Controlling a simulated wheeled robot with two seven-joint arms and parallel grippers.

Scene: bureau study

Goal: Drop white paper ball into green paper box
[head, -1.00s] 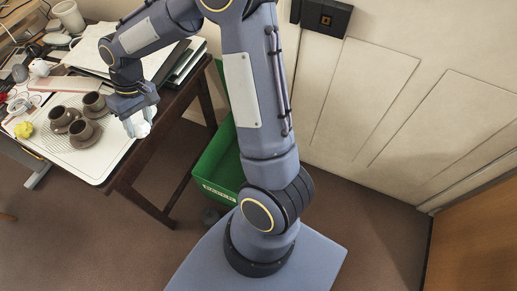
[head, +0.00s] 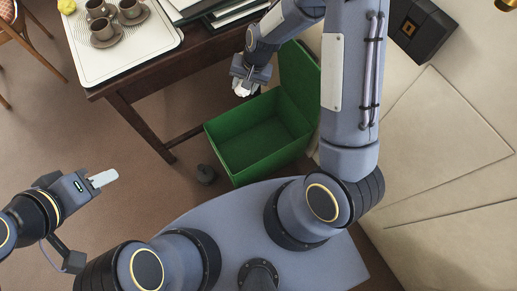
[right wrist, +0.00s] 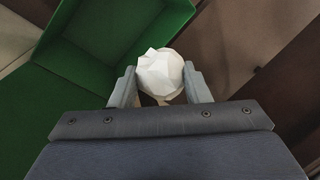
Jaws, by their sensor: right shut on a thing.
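The white paper ball (right wrist: 160,75) sits between the two fingers of my right gripper (right wrist: 160,88), which is shut on it. In the right wrist view the box (right wrist: 62,50) lies to the upper left, beyond the ball. My left gripper (head: 103,180) is over bare floor at the left; its finger gap is not clear.
A dark wooden desk (head: 150,75) stands behind and left of the box, with a white tray (head: 100,68) holding several brown cups and a yellow crumpled ball (head: 67,6). A pale panelled wall (head: 440,130) is at the right.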

